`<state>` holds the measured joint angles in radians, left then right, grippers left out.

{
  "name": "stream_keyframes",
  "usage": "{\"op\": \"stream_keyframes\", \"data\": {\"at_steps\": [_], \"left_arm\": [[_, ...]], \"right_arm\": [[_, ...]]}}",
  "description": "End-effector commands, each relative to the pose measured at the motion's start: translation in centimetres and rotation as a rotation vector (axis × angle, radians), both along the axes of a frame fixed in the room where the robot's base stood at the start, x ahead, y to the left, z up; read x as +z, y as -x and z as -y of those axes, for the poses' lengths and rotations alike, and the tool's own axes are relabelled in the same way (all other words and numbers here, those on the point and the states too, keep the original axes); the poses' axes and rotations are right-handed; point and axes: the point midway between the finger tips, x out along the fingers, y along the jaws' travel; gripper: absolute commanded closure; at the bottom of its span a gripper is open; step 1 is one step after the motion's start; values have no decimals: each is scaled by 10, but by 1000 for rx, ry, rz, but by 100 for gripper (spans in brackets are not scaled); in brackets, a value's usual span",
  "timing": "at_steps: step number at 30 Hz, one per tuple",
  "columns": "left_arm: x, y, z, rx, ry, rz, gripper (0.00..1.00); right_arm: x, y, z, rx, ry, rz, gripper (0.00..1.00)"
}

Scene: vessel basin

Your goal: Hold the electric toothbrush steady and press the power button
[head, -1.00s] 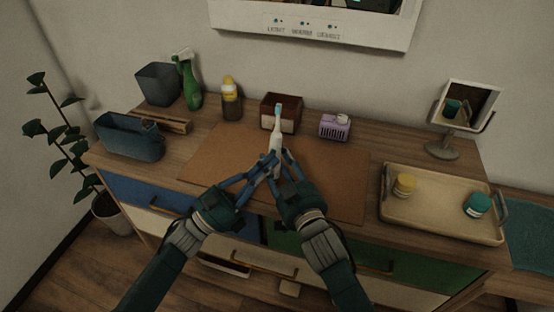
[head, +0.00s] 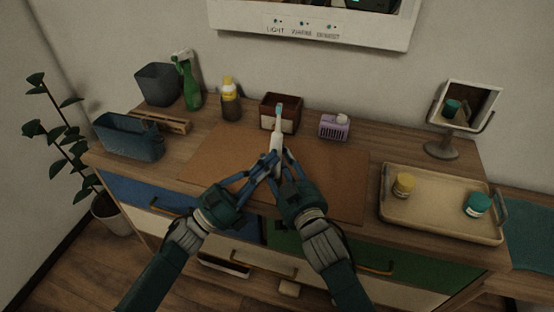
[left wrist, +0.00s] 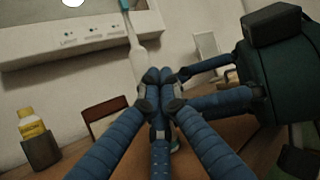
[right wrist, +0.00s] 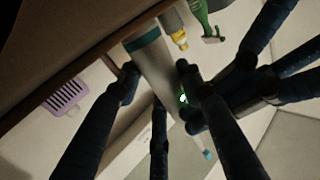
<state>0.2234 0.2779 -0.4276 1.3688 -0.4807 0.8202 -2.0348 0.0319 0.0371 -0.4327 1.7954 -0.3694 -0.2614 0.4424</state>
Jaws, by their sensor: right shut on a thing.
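The white electric toothbrush (head: 277,140) stands upright above the brown mat, its teal brush head at the top. My right gripper (head: 286,158) is shut around its handle; the right wrist view shows the handle (right wrist: 153,68) between the fingers, with a teal band at its base. My left gripper (head: 271,157) has its fingers together against or very near the handle. Its fingertips also meet in the left wrist view (left wrist: 161,88), in front of the toothbrush (left wrist: 136,55). A small green light (right wrist: 183,98) shows on the handle beside the left fingertips. The button itself is hidden.
The brown mat (head: 220,160) is otherwise clear. Behind it stand a small brown box (head: 290,122) and a purple basket (head: 333,128). A tray (head: 430,222) with two jars lies right. A blue-grey bin (head: 130,140), spray bottle (head: 188,85) and yellow-capped bottle (head: 230,102) stand left.

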Motion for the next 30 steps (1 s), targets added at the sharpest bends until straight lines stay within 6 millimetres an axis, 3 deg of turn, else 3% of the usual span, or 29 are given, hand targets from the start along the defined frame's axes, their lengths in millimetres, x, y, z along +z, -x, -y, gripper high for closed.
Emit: {"op": "stream_keyframes", "data": {"at_steps": [20,30], "left_arm": [[0,-9,-2,15,-2,-6,100],[-1,4,-10,17,-3,-5,100]], "right_arm": [[2,5,-8,15,-8,5,93],[1,4,-7,13,-8,3,93]]}}
